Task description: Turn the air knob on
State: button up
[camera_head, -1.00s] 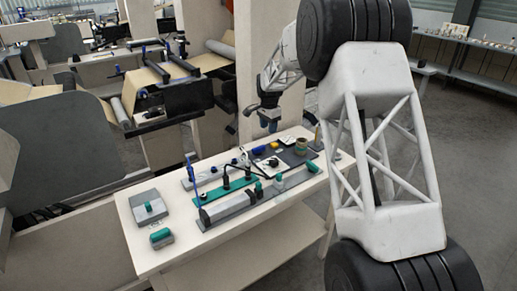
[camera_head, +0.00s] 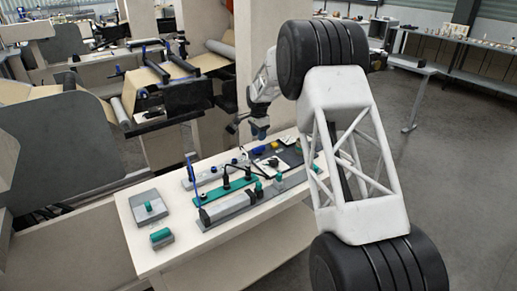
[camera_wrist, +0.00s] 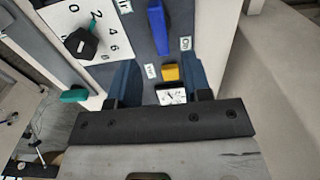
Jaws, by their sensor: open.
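Nothing is held. In the head view my gripper (camera_head: 260,135) hangs over the far part of the bench (camera_head: 150,256).
A black pointer knob (camera_wrist: 80,43) on a white numbered dial and a teal handle (camera_wrist: 74,95) lie left of the fingers. In the head view a teal strip (camera_head: 225,192) with black knobs, a blue upright rod (camera_head: 192,180) and grey boxes stand on the bench.

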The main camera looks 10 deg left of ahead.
aim_at(258, 147)
jog(key=shift+f, duration=3.75)
grip_shut()
